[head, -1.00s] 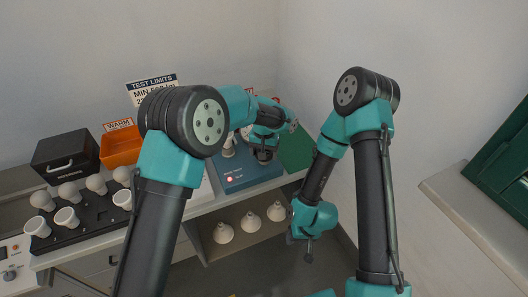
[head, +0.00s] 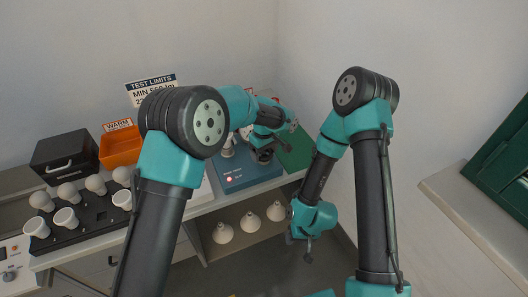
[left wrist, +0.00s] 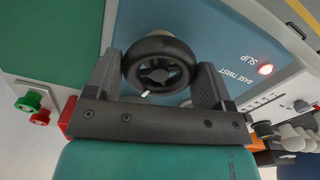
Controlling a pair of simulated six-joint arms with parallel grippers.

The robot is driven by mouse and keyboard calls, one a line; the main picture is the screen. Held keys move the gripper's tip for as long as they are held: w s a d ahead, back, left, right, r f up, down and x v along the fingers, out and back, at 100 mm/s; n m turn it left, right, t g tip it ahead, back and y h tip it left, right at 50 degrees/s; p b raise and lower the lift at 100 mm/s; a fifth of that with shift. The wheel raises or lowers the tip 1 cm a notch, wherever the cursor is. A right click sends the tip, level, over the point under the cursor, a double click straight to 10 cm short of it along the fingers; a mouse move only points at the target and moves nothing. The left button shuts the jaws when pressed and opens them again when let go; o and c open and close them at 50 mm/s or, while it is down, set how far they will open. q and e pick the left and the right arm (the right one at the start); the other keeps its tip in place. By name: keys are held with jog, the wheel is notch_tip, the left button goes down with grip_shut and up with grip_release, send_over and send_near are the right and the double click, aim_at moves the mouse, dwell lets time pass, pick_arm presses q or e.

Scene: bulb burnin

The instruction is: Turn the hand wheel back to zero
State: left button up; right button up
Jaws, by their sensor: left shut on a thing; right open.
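The hand wheel (left wrist: 160,62) is black and round with spokes, on the blue-grey test box (head: 250,178). In the left wrist view it sits between the two grey fingers of my left gripper (left wrist: 158,76), which is shut on its rim. A small white mark (left wrist: 146,93) shows at the wheel's near edge. In the head view my left gripper (head: 263,155) is over the box and mostly hides the wheel. My right gripper (head: 308,247) hangs open and empty in front of the shelf. A red lamp (left wrist: 265,69) glows beside the words "SLIP" and "BASE TWIST".
A black rack (head: 75,222) with several white bulbs stands at the left, before an orange bin (head: 121,147) and a black case (head: 64,156). A green mat (head: 296,150) lies right of the box. Three white bulbs (head: 250,222) sit on the shelf below. Red and green buttons (left wrist: 34,107) show nearby.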

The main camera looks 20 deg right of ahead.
aim_at(264, 152)
pick_arm(q)
jog(key=shift+n, duration=0.6)
jog(key=o, duration=0.9)
notch_tip(264, 152, up, 18)
jog(key=shift+f, duration=0.25)
dwell(0.3)
